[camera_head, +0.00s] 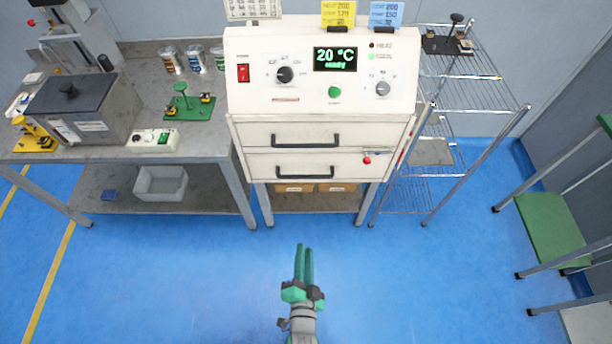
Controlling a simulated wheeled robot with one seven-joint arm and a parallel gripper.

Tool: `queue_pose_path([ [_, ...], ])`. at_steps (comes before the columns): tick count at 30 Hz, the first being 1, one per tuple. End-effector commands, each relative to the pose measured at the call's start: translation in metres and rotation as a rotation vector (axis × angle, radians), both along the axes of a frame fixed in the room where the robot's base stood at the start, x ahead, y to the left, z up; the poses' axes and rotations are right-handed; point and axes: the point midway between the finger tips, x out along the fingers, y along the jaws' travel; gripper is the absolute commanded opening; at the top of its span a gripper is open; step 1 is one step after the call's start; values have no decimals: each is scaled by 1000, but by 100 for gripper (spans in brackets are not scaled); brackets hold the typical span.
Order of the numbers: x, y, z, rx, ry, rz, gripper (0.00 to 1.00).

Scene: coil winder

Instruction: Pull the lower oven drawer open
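The white oven (255,98) stands at the top centre, with a green display reading 20 °C above its knobs. Its lower drawer (275,166) is closed and has a dark bar handle (308,175). The upper drawer (265,136) above it is also closed and has a similar handle (305,144). A small red knob or latch (367,160) sits at the right of the lower drawer front. My gripper (304,247) is low in front of the oven, over the blue floor, apart from the handles and empty. Its two green fingers look close together; whether they touch is unclear.
A grey workbench (150,100) with a dark box (80,108) stands left of the oven. A wire rack (470,95) stands close on the right. Green-topped furniture (550,230) is at the far right. The blue floor (200,280) before the oven is clear.

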Motion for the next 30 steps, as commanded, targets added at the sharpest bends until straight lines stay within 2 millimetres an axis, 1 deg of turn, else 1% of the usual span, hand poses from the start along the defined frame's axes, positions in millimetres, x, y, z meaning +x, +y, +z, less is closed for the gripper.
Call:
queue_pose_path([
  [1, 23, -1, -5, 62, -9, -14, 20],
  [5, 76, -1, -19, 247, -17, -48, 20],
  [6, 92, -2, -22, 303, -19, -58, 20],
  [9, 130, -3, -27, 428, -23, -80, 20],
  [12, 161, -5, -28, 531, -26, -97, 20],
  [16, 188, -6, -28, 621, -26, -111, 20],
  [20, 201, -7, -27, 663, -26, -117, 20],
  [25, 215, -7, -30, 670, -26, -119, 20],
  [30, 240, -7, -35, 668, -26, -118, 20],
])
